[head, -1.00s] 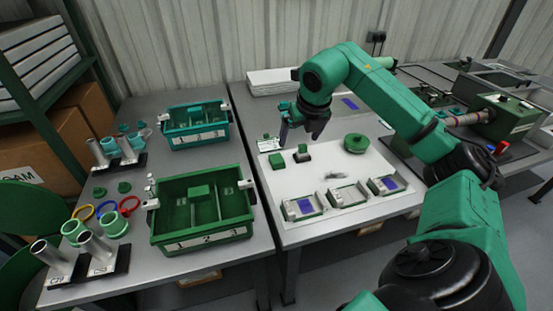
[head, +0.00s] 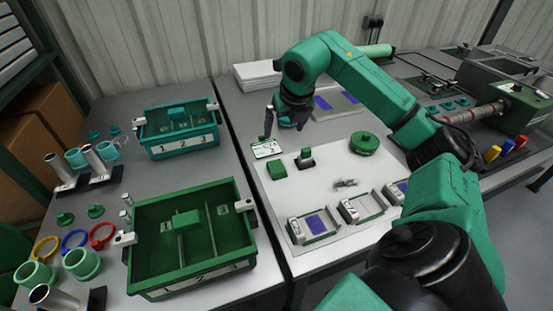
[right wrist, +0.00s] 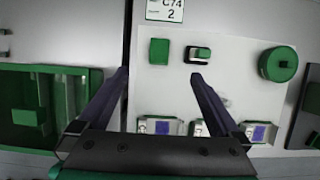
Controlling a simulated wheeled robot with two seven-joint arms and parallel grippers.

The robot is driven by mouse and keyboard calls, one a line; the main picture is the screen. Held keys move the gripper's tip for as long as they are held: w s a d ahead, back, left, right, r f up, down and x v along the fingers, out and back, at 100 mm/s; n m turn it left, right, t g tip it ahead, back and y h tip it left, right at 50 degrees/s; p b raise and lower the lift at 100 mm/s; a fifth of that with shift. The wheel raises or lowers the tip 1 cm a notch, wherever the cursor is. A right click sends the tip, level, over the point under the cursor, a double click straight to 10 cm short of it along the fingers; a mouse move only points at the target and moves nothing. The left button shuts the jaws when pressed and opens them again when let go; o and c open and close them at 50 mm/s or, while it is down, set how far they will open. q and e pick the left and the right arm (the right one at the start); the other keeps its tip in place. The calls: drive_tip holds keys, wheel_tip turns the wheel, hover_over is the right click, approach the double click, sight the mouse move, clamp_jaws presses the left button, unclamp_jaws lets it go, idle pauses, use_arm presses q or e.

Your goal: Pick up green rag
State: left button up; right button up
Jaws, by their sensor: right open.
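The green rag (head: 277,170) looks like a small square folded green pad. It lies on the white mat (head: 327,221), left of a small black-and-green item. My right gripper (head: 285,128) is open and empty above the far left of the mat, near the C74 2 card and beyond the rag. In the right wrist view the rag (right wrist: 159,51) shows between the lines of the two fingers, just past the fingertips (right wrist: 159,78), and apart from them. My left gripper is not in view.
The small black-and-green item (head: 306,158) stands close to the rag, and a round green spool (head: 364,143) is farther right. Several small trays line the mat's near edge. A green bin (head: 243,233) and a teal bin (head: 216,140) stand on the left table.

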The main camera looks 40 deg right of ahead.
sight(277, 166)
drive_tip(key=b+x, duration=0.1)
drive_tip(key=x, duration=0.6)
drive_tip(key=s+b+x, duration=0.1)
drive_tip(key=x, duration=0.5)
drive_tip(key=s+b+x, duration=0.1)
drive_tip(key=b+x, duration=0.1)
drive_tip(key=x, duration=0.5)
drive_tip(key=shift+w+a+f, duration=0.1)
drive_tip(key=shift+f, duration=0.6)
drive_tip(key=shift+r, duration=0.1)
drive_tip(key=c, duration=1.4)
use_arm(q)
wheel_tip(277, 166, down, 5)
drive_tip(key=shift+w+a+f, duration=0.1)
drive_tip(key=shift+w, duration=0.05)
use_arm(e)
drive_tip(key=shift+r, duration=0.1)
